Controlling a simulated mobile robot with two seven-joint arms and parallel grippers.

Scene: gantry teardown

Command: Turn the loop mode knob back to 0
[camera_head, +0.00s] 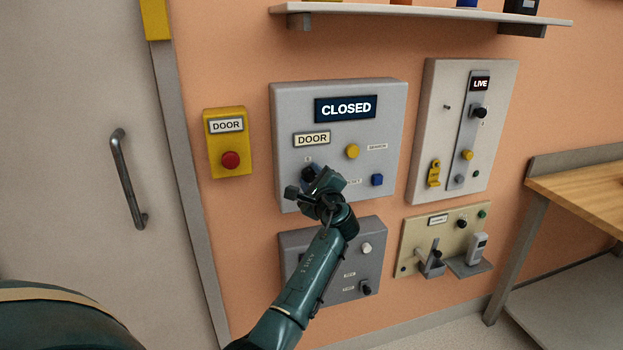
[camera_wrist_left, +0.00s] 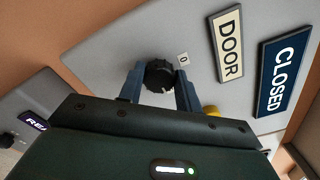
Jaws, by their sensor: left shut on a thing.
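A round black knob (camera_wrist_left: 159,76) sits on the grey door panel (camera_head: 380,105), beside a small "0" label (camera_wrist_left: 183,59) in the left wrist view. My left gripper (camera_head: 311,180) is shut on this knob, with one finger on each side of it. In the head view the knob (camera_head: 309,172) is partly hidden by the gripper. No loop mode wording is readable beside it, and I cannot tell which way its pointer faces. The panel carries a "DOOR" label (camera_head: 312,139) and a "CLOSED" sign (camera_head: 346,108). My right gripper is not in view.
A yellow button (camera_head: 352,151) and a blue button (camera_head: 377,180) are right of the knob. A lower grey panel (camera_head: 350,290) is partly behind my arm. A red-button yellow box (camera_head: 227,145) hangs left. A "LIVE" panel (camera_head: 440,110) and a wooden table (camera_head: 590,190) stand right.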

